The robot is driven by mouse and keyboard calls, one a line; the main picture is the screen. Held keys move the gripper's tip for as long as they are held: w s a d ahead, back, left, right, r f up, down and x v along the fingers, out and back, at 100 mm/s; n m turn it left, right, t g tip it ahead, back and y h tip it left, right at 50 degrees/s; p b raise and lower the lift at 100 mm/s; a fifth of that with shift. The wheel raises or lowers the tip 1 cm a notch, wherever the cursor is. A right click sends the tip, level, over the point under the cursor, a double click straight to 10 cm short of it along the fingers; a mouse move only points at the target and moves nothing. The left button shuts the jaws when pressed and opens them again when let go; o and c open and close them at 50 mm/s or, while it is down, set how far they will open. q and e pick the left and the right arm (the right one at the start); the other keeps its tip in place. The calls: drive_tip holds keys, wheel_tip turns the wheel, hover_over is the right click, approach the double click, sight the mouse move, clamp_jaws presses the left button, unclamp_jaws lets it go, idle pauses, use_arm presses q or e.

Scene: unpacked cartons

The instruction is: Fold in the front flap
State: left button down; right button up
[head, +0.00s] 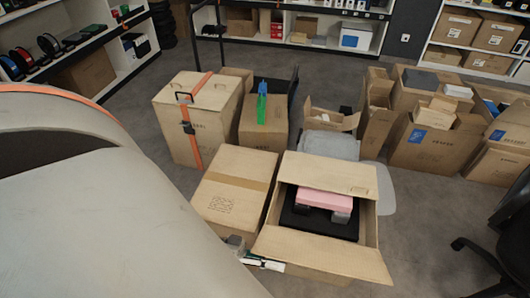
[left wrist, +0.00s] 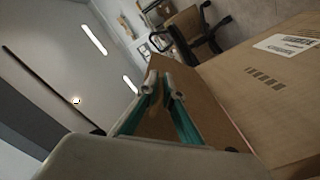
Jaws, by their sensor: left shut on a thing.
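The open carton (head: 370,222) stands at the lower centre of the head view, holding a pink block (head: 325,197) on black padding (head: 340,228). Its front flap (head: 325,258) spreads outward on the near side. My left gripper (head: 262,263) is at the left corner of that flap, shut on it. In the left wrist view, the left gripper's fingers (left wrist: 160,88) pinch the brown flap (left wrist: 205,112), and the carton's wall (left wrist: 265,95) with a white label fills the right side. The back flap (head: 330,173) stands raised. My right gripper is not in view.
A closed, taped carton (head: 232,188) stands close against the left side of the open one. A tall strapped carton (head: 200,122) is behind it. More open cartons (head: 430,140) stand at the right. An office chair (head: 490,250) is at the right edge, with bare floor (head: 425,225) between.

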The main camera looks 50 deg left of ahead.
use_arm(q)
drive_tip(key=w+a+r+n+p, duration=0.1)
drive_tip(key=r, duration=0.1)
drive_tip(key=w+a+r+n+p, duration=0.1)
drive_tip(key=w+r+n, duration=0.1)
drive_tip(key=w+r+n+p, duration=0.1)
drive_tip(key=r+n, duration=0.1)
drive_tip(key=shift+w+a+r, duration=0.3)
drive_tip(key=shift+a, duration=0.1)
drive_tip(key=w+a+r+n, duration=0.2)
drive_tip(key=w+a+n, duration=0.2)
drive_tip(key=w+n, duration=0.1)
drive_tip(key=shift+w+a+r, duration=0.15)
drive_tip(key=shift+w+r, duration=0.2)
drive_tip(key=shift+w, duration=0.5)
drive_tip(key=c, duration=2.2)
unclamp_jaws()
drive_tip(key=shift+r, duration=0.1)
drive_tip(key=v, duration=1.2)
